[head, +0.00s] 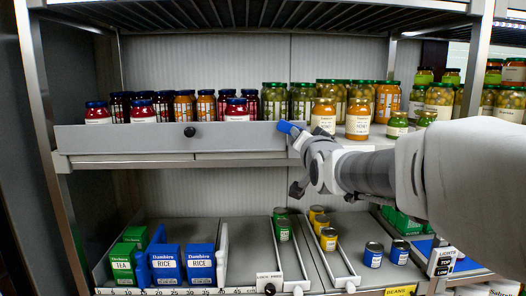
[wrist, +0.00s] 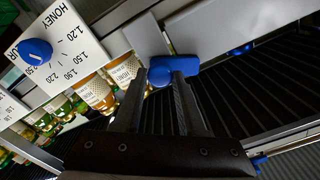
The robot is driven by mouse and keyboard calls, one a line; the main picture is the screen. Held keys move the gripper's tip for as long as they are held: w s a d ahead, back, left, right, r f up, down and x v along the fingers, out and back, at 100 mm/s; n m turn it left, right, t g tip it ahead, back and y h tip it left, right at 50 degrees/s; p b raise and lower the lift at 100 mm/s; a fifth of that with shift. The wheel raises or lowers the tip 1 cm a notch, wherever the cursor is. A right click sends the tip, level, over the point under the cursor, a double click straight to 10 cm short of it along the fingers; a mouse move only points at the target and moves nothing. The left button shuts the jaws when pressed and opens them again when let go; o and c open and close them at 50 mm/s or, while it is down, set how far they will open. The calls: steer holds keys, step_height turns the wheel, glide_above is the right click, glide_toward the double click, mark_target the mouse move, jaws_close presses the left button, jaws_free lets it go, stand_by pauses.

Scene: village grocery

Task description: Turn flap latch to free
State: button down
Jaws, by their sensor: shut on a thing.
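The blue flap latch (head: 291,127) sits at the right end of the long grey flap (head: 120,141) on the middle shelf. In the wrist view the latch (wrist: 184,66) shows as a blue bar with a rounded blue hub, between and just past my fingertips. My gripper (wrist: 163,82) is shut on the latch; the fingers hide part of it. In the head view my gripper (head: 300,150) reaches in from the right, and its wrist covers the shelf edge beside the flap. The flap stands upright along the shelf front, with a black knob (head: 189,131) near its middle.
Below are rice boxes (head: 168,263) and small cans (head: 373,254). The wrist view shows a honey price card (wrist: 72,42) with a blue knob (wrist: 36,51).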

steer(key=shift+m+b, duration=4.95)
steer(key=shift+m, duration=1.55)
steer(key=c, duration=0.5)
jaws_free()
steer(key=shift+s, duration=0.1)
